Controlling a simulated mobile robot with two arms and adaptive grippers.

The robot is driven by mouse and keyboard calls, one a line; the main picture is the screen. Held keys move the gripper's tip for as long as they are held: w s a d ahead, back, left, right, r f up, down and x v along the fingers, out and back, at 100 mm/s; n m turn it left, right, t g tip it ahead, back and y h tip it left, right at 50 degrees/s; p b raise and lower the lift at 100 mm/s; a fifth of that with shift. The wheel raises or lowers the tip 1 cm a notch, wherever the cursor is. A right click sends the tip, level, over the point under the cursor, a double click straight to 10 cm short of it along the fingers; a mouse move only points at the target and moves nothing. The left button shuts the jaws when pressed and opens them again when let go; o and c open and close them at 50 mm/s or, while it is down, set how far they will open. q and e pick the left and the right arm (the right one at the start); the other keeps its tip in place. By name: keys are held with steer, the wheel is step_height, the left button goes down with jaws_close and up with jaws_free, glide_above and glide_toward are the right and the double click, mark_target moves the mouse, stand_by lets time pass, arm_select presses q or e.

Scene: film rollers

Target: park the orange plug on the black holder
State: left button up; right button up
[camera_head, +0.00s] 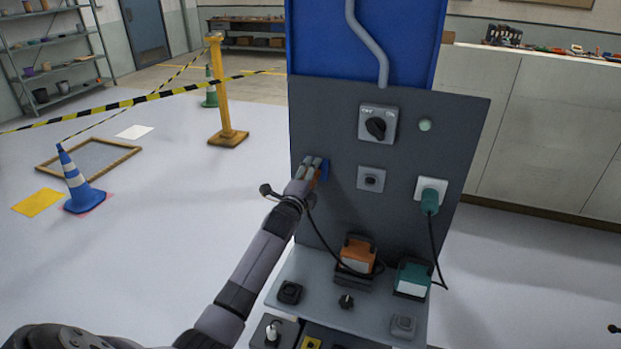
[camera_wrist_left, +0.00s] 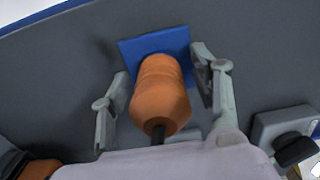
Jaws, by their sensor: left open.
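The orange plug (camera_wrist_left: 160,95) sits at the blue socket (camera_wrist_left: 158,45) on the upright grey panel, with its black cord toward the camera. In the head view the blue socket (camera_head: 325,171) shows past my fingers, which mostly hide the plug. My left gripper (camera_head: 311,172) is open, with one finger on each side of the plug; gaps show in the left wrist view (camera_wrist_left: 162,85). A square black holder (camera_head: 289,292) stands empty at the left of the grey shelf below the panel. My right gripper is not in view.
An orange-topped unit (camera_head: 357,254) and a teal-topped unit (camera_head: 413,278) stand on the shelf (camera_head: 322,297), with cords hanging nearby. A teal plug (camera_head: 429,201) is in a white socket on the panel. A rotary switch (camera_head: 377,125) is above.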

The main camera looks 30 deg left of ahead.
arm_select(q)
steer(key=shift+c, duration=0.3)
jaws_close()
stand_by(0.5)
steer(key=shift+r, duration=0.1)
